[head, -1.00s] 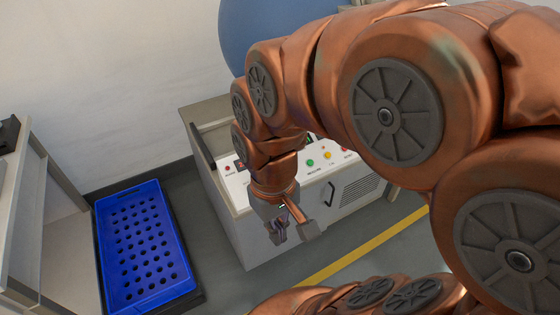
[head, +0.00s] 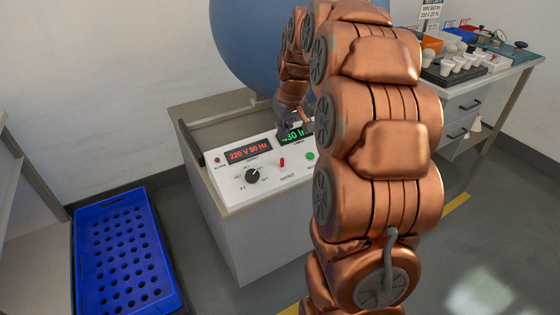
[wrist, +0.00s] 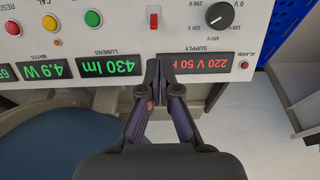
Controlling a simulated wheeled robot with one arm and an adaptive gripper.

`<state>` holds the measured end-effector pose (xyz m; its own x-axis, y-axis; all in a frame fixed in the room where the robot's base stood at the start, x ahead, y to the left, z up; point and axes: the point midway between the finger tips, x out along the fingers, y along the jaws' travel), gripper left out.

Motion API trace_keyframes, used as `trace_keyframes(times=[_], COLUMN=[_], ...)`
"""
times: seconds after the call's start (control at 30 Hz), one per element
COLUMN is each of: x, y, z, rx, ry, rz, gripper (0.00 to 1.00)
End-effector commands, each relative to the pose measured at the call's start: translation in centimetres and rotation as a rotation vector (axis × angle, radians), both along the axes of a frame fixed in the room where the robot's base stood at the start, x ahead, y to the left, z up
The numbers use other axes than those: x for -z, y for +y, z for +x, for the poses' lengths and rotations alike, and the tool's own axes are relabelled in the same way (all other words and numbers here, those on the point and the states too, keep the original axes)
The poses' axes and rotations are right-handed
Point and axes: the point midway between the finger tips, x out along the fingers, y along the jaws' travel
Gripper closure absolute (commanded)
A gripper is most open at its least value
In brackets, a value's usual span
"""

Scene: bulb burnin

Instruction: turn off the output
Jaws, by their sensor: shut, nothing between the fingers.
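The control panel (head: 235,185) of a grey-white test cabinet carries a small red switch (head: 282,162) above the word OUTPUT. In the wrist view the red switch (wrist: 154,17) stands just beyond my fingertips, near the top edge. My gripper (wrist: 157,66) is shut and empty, its tips over the strip between the LUMENS and SUPPLY displays, apart from the switch in the picture. In the head view my gripper (head: 298,130) is partly hidden by my arm. The supply display (head: 248,150) is lit at 220 V 50 Hz; the lumens display (wrist: 111,65) reads 430 lm.
A black rotary knob (head: 252,175) sits left of the switch, and a green button (head: 310,156) right of it. A big blue sphere (head: 245,45) stands behind the panel. A blue perforated crate (head: 84,215) is on the floor at left. A bench (head: 500,85) with bulbs is at right.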

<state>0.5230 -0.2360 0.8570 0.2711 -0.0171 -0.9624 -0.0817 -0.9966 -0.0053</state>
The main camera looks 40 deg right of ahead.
Motion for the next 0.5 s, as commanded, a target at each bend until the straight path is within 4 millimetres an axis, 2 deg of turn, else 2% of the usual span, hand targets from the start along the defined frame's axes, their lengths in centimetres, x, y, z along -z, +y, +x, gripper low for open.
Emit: trace_keyframes(times=[0.1, 0.5], x=[0.48, 0.47], y=[-0.94, -0.97], z=[0.37, 0.44], rx=[0.004, 0.004], ry=[-0.008, -0.009], rz=[-0.005, -0.006], gripper=[1.00, 1.00])
